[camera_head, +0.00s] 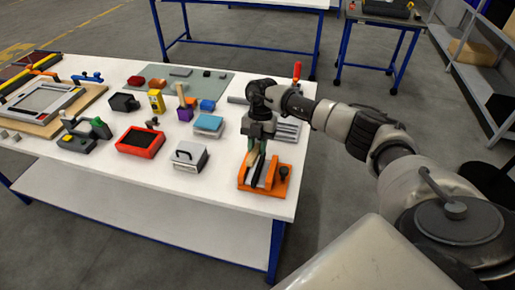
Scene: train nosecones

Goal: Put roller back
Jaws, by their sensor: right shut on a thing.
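An orange holder (246,184) with a dark slotted part and a black knob stands near the right front edge of the white table. My right gripper (256,148) points down directly over this holder. The lower end of the roller is at the holder. I cannot tell whether it rests in it or hangs just above. My left gripper is out of view.
The white table (225,215) holds several things left of the holder: a grey box (188,157), a red tray (140,141), a blue-topped box (208,125) and a yellow device (156,101). Grey metal pieces (289,130) lie behind my gripper. The table's front strip is bare.

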